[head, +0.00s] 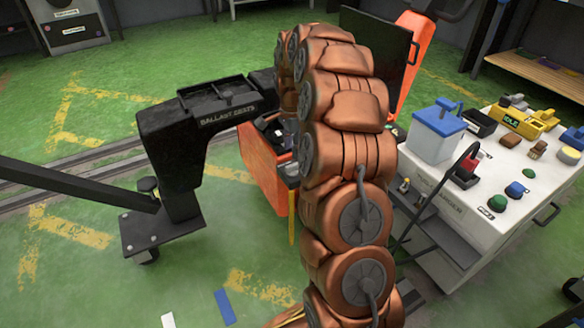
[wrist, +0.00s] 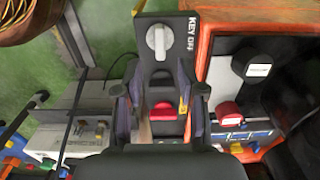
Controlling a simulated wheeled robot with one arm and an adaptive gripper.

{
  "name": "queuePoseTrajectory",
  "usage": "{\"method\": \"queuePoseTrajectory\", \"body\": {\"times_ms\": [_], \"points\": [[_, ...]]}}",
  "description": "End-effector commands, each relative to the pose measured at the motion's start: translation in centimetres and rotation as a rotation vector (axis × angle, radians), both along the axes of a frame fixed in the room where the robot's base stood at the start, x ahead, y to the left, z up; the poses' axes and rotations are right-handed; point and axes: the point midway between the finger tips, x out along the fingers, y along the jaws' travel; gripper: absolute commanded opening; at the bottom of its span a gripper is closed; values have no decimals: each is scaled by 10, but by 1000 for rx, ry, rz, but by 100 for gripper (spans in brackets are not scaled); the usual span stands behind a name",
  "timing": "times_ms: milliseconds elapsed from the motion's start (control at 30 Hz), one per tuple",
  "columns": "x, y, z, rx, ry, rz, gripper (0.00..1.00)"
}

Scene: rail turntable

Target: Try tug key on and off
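The tug key (wrist: 160,41) is a round silver knob with a raised bar. It sits on a black panel (wrist: 150,73) whose label reads "KEY OFF" in the wrist view. The bar lies along the picture's vertical. My gripper (wrist: 160,93) is open, with its two dark fingers apart on either side of the panel's lower part, below the knob in the picture. Nothing is held, and I cannot tell whether the fingers touch the panel. The orange tug (head: 263,168) shows left of my copper arm in the head view; my arm hides the key and most of the gripper there.
A red button (wrist: 163,111) shows between the fingers. A black ballast crate stand (head: 170,140) is left of the tug. A white cart (head: 478,205) at right holds a blue-lidded box (head: 437,130) and several small items.

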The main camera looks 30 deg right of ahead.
Motion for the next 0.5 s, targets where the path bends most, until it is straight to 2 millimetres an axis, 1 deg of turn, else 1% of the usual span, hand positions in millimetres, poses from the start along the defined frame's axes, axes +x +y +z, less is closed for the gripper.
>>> {"method": "queuePoseTrajectory", "body": {"times_ms": [400, 500], "points": [[0, 1, -57, 1, 0, 3, 40], [0, 1, -66, 1, 0, 3, 40]]}}
